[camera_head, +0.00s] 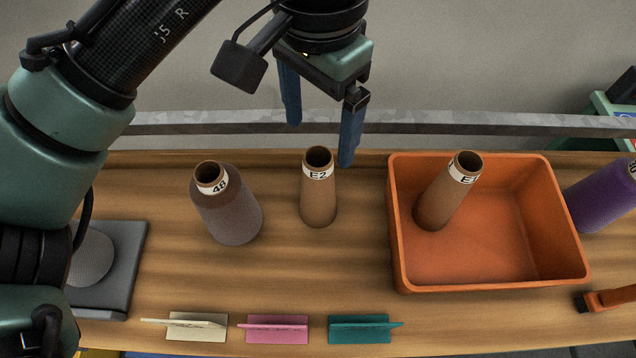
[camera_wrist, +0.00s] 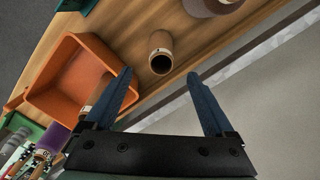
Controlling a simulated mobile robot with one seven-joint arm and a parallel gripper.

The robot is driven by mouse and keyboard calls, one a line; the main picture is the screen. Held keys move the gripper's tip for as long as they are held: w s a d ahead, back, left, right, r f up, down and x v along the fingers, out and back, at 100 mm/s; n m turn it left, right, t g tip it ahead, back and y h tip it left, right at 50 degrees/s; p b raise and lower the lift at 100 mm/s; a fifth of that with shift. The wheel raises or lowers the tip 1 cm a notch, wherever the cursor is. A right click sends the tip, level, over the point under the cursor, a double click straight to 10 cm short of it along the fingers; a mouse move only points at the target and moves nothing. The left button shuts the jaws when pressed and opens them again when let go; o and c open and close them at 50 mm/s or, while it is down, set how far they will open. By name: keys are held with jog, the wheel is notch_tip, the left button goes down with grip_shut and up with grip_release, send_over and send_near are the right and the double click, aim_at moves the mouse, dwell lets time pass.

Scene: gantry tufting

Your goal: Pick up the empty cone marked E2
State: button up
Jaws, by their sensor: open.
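The empty brown cone marked E2 (camera_head: 319,198) stands upright on the wooden table, between a wound cone and an orange bin. In the wrist view the E2 cone (camera_wrist: 161,60) shows from above, beyond and between the two fingertips. My gripper (camera_head: 320,145) has two blue fingers, spread apart, with nothing between them. It hangs above the far side of the table, behind and above the cone, not touching it. In the wrist view the open fingers (camera_wrist: 160,75) point toward the table edge.
The orange bin (camera_head: 490,273) holds a tilted empty cone with a partly visible E label (camera_head: 442,200). A grey-brown wound cone marked 48 (camera_head: 228,215) stands left of E2. White, pink and teal card holders (camera_head: 365,329) line the front. A purple cone (camera_head: 603,195) is at right.

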aim_at(318, 158)
jog(key=shift+w+f+p, duration=0.15)
jog(key=shift+f+p, duration=0.2)
jog(key=shift+f, duration=3)
grip_shut()
